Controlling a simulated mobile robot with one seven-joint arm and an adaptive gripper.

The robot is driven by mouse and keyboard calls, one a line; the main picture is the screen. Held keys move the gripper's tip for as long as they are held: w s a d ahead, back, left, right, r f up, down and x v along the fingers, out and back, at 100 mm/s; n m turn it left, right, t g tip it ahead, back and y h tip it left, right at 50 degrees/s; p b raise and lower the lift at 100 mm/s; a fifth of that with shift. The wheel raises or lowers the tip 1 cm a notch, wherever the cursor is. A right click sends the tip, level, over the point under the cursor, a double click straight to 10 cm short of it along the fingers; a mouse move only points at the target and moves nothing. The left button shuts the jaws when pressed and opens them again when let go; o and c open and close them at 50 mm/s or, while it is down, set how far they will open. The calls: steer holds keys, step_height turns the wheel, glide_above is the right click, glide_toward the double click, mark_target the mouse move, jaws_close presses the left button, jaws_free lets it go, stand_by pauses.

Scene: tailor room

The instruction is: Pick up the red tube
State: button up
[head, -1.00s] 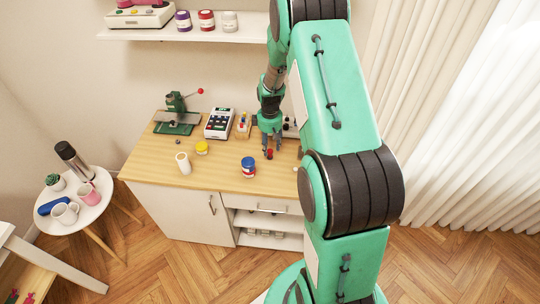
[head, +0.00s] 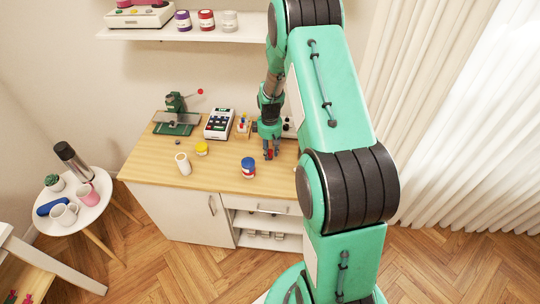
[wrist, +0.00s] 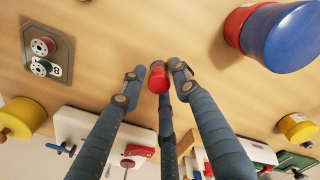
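The red tube (wrist: 158,80) stands on the wooden table top (head: 222,176), seen nearly end-on in the wrist view. My gripper (wrist: 155,77) has its three dark fingers spread around it. A gap shows between the left fingertip and the tube; the right and lower fingertips are very close to it, and I cannot tell if they touch. In the head view my gripper (head: 270,155) points down at the right part of the table, and its fingers mostly hide the tube.
A red jar with a blue lid (head: 248,167) stands left of my gripper. Further left are a yellow jar (head: 201,148) and a white cylinder (head: 183,164). A white keypad device (head: 219,124) and a green tool (head: 177,118) stand behind. A grey bobbin holder (wrist: 47,62) is close by.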

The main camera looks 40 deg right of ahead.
mark_target(270, 152)
jaws_close()
steer(key=shift+r, duration=0.1)
steer(key=shift+r, duration=0.5)
steer(key=shift+s+a+r+p, duration=0.1)
steer(key=shift+s+r+p, duration=0.15)
steer(key=shift+r, duration=0.4)
steer(key=shift+s+a+r+p, duration=0.15)
steer(key=shift+r+p, duration=0.1)
steer(key=shift+r, duration=0.35)
steer(key=s+a, duration=0.2)
steer(key=s, duration=0.2)
steer(key=s+a+r+p, duration=0.1)
steer(key=s+a, duration=0.1)
steer(key=s, duration=0.3)
steer(key=s+a, duration=0.2)
steer(key=s, duration=0.2)
steer(key=shift+s+a+r, duration=0.15)
steer(key=shift+s+a, duration=0.15)
